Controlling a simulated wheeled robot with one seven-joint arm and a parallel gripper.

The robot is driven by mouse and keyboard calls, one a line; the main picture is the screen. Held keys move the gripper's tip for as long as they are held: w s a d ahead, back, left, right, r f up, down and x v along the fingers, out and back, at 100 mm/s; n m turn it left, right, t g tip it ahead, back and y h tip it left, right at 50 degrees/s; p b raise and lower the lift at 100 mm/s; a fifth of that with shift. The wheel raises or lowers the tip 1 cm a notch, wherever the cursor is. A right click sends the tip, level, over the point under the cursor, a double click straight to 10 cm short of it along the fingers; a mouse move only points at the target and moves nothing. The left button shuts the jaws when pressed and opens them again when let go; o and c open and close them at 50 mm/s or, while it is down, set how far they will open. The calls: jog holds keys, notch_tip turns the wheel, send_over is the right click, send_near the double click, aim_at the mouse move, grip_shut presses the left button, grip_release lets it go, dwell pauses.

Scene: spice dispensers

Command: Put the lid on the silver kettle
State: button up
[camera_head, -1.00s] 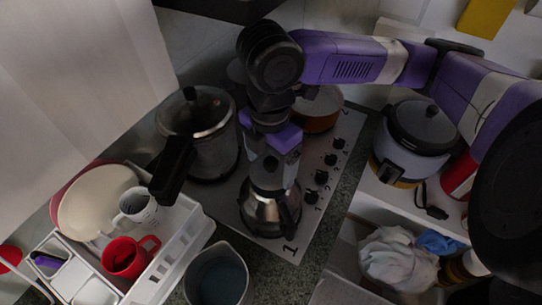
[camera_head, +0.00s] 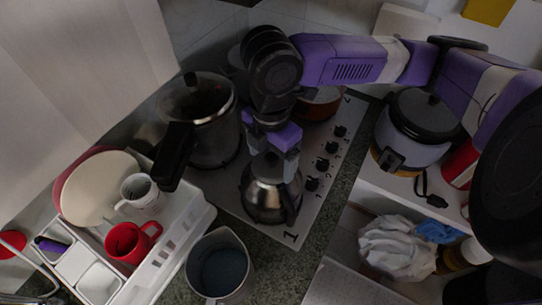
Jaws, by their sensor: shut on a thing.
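The silver kettle (camera_head: 268,202) stands on the near part of the white hob, with its dark handle on the right side. My gripper (camera_head: 274,160) points down right over the kettle's top. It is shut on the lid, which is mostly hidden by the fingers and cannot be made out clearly. I cannot tell whether the lid touches the kettle's rim.
A large pressure cooker (camera_head: 204,130) with a long black handle stands left of my gripper. An orange-brown pot (camera_head: 318,103) is behind it. A grey jug (camera_head: 220,268) stands in front, a white dish rack (camera_head: 172,245) at left, a rice cooker (camera_head: 418,130) at right.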

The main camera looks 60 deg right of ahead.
aim_at(271, 157)
jog(key=shift+f, duration=0.45)
dwell(0.3)
jog(key=o, duration=1.3)
jog(key=shift+c, duration=0.2)
jog(key=shift+r, duration=0.1)
jog(key=shift+r, duration=3.4)
